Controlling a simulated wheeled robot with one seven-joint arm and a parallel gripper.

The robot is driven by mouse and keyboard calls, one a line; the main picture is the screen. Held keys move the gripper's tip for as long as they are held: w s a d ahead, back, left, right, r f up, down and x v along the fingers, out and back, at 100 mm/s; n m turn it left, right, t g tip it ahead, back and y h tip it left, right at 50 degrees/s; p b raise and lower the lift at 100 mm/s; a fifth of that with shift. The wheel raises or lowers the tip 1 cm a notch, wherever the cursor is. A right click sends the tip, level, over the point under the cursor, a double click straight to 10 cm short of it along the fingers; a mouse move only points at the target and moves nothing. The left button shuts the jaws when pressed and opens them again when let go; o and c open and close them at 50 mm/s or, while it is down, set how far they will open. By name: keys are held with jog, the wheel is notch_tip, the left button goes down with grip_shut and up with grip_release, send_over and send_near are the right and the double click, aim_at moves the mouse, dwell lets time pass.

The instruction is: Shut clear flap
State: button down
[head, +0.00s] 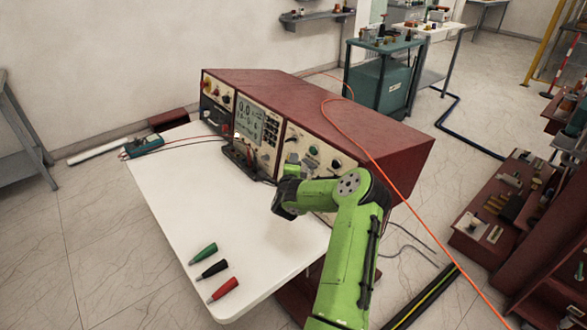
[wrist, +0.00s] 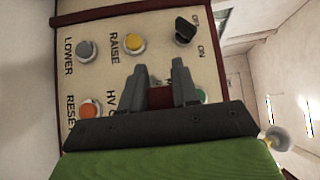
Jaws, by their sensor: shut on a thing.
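My gripper (wrist: 160,80) is in front of the right-hand control panel (wrist: 108,76), its two dark fingers close together. A small dark red piece (wrist: 160,97) shows between the fingers. I cannot make out a clear flap in either view. The panel carries a grey LOWER button (wrist: 87,50), a yellow RAISE button (wrist: 134,43), an orange RESET button (wrist: 88,110) and a black OFF/ON switch (wrist: 185,30). A green button (wrist: 200,95) is partly hidden behind the right finger.
The dark red console (head: 350,118) stands on a white table (head: 185,188). Green, black and red plugs lie near the table's front, with a red plug (head: 223,290) nearest. An orange cable (head: 375,165) runs over the console behind my arm. A meter (head: 143,146) lies at the left.

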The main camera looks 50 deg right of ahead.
jog(key=shift+d+f+n+t+h+b, duration=0.1)
jog(key=shift+f+n+t+h+b, duration=0.6)
jog(key=shift+n+t+b, duration=0.8)
jog(key=shift+d+f+n+t+h+b, duration=0.15)
jog(key=shift+f+n+t+h+b, duration=0.5)
jog(key=shift+n+b, duration=1.45)
jog(key=shift+d+f+n+t+h+b, duration=0.1)
jog(key=shift+f+n+t+h+b, duration=0.55)
jog(key=shift+n+t+b, duration=1.15)
jog(key=shift+f+g+b, duration=0.1)
jog(key=shift+g+b, duration=0.15)
jog(key=shift+b, duration=0.15)
jog(key=c, duration=0.9)
grip_release()
jog(key=shift+s, duration=0.1)
jog(key=shift+m+g, duration=0.3)
jog(key=shift+m, duration=0.1)
